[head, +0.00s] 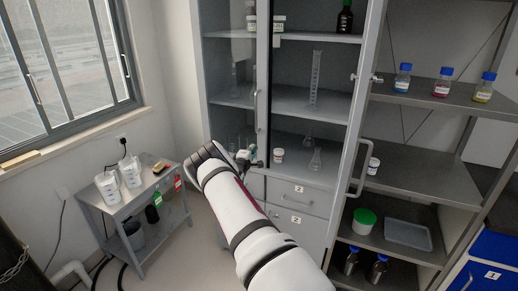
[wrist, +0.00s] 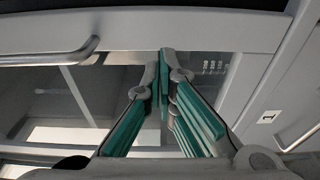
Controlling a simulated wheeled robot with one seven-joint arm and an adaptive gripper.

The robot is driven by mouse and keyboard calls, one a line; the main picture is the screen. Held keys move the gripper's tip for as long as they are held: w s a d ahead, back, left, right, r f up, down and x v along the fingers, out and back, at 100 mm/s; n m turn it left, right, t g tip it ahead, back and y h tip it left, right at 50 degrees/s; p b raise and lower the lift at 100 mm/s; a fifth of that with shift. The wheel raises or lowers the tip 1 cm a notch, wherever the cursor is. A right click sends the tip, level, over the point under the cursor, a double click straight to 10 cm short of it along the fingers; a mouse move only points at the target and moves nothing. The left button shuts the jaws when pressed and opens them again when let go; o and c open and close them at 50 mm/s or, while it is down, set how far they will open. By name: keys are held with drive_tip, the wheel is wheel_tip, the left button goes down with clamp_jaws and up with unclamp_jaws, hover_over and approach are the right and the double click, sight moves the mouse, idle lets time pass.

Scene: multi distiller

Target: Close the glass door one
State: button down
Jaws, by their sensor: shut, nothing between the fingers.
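The grey cabinet (head: 278,171) has two glass doors. The left glass door (head: 262,80) has an upright bar handle (head: 256,106) and looks shut or nearly shut. The right glass door (head: 368,95) is swung wide open, its handle (head: 361,168) facing me. No number is readable on either door. My gripper (head: 257,161) is at the lower right part of the left door, below its handle. In the wrist view my gripper (wrist: 163,58) is shut and empty, its tips at the grey door frame (wrist: 185,25). The door handle (wrist: 85,52) is left of the fingers. Contact cannot be told.
Glassware stands on the cabinet shelves. Numbered drawers (head: 297,196) lie below. A small side table (head: 145,190) with beakers stands at left. An open rack (head: 445,160) with bottles is at right, close behind the open door. Floor is clear between side table and cabinet.

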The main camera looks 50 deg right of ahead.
drive_tip(key=s+p, duration=0.3)
drive_tip(key=s, duration=0.7)
drive_tip(key=shift+d, duration=0.25)
drive_tip(key=shift+f, duration=0.1)
